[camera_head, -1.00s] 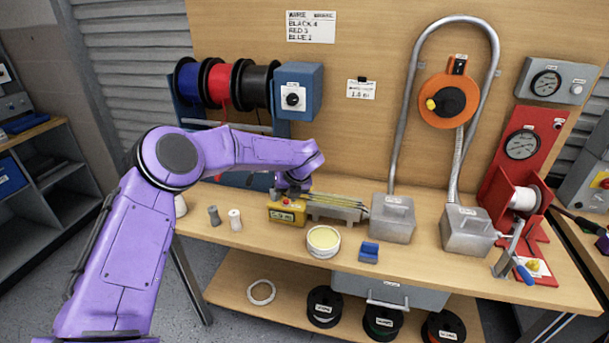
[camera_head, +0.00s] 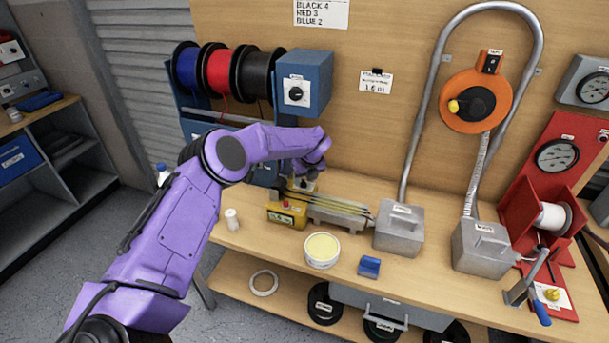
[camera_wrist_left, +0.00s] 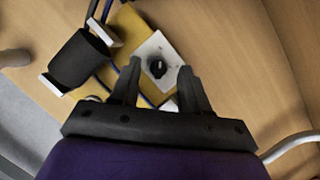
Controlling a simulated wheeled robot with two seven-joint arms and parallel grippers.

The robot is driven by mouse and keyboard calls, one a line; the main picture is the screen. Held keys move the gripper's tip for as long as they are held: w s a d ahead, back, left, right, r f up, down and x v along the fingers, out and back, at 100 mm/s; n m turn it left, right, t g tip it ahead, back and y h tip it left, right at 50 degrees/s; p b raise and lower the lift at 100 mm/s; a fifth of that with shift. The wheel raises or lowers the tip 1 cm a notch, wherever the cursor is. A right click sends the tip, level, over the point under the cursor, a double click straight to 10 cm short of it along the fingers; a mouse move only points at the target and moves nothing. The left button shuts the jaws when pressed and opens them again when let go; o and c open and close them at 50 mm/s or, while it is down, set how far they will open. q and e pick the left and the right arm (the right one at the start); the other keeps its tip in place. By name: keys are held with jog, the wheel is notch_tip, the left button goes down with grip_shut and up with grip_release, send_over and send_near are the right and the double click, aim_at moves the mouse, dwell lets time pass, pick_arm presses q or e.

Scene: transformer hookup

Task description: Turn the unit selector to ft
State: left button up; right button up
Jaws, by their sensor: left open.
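In the left wrist view, a small black knob (camera_wrist_left: 157,67) sits on a white plate on a yellow part. It looks like the unit selector; its markings are too small to read. My left gripper (camera_wrist_left: 159,80) is open, its two fingertips on either side of the knob in the picture; contact cannot be told. In the head view my left gripper (camera_head: 301,186) is low over the bench, just behind the yellow box (camera_head: 287,214) with a display and a red button. The knob is not clear in that view. My right gripper is out of view.
Behind the arm stands a blue box (camera_head: 304,83) with another dial, beside the wire spools (camera_head: 219,70). A white tub (camera_head: 322,251) and blue block (camera_head: 369,267) stand in front.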

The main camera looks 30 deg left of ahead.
pick_arm(q)
jog(key=shift+w+a+f, duration=0.2)
jog(key=shift+f, duration=0.45)
jog(key=shift+s+r, duration=0.2)
grip_shut()
jog(key=shift+f, duration=0.1)
